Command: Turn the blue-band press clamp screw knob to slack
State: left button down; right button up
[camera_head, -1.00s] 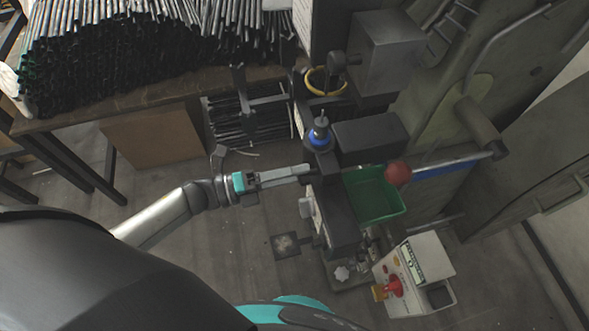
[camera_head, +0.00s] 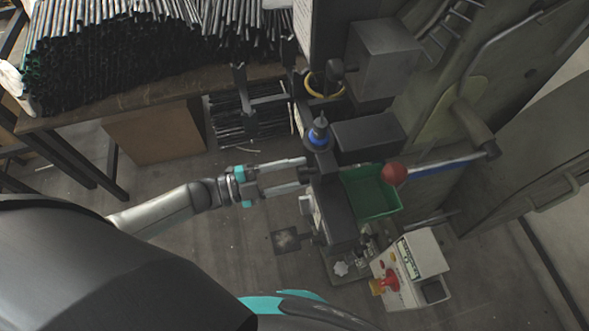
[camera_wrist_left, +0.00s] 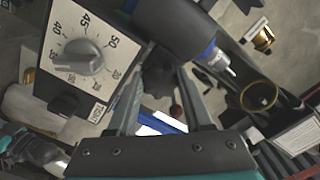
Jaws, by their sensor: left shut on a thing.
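The blue-band press (camera_head: 333,205) stands right of centre in the head view, with a blue band (camera_head: 318,138) around its upright ram. The band also shows in the left wrist view (camera_wrist_left: 208,54). My left gripper (camera_head: 304,173) reaches in from the left, its two fingers level with the press's left side. It is shut on the dark clamp screw knob (camera_wrist_left: 158,82), which shows lobed between the fingers in the wrist view. In the head view the knob is small and partly hidden by the fingertips. My right gripper is not in view.
A dial box (camera_wrist_left: 85,50) with a grey pointer knob sits close to the left finger in the wrist view. A green bin (camera_head: 371,193), a red-ball lever (camera_head: 394,174) and a control box (camera_head: 413,272) stand right of the press. A rod-laden table (camera_head: 170,85) is behind.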

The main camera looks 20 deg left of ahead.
pick_arm(q)
jog(key=n+p, duration=0.1)
jog(key=n, duration=1)
jog(key=shift+s, duration=0.1)
jog(key=shift+n, duration=0.3)
dwell(0.3)
jog(key=shift+c, duration=1.5)
grip_release()
jog(key=b+v, duration=0.1)
jog(key=v, duration=1.4)
jog(key=shift+s, duration=0.1)
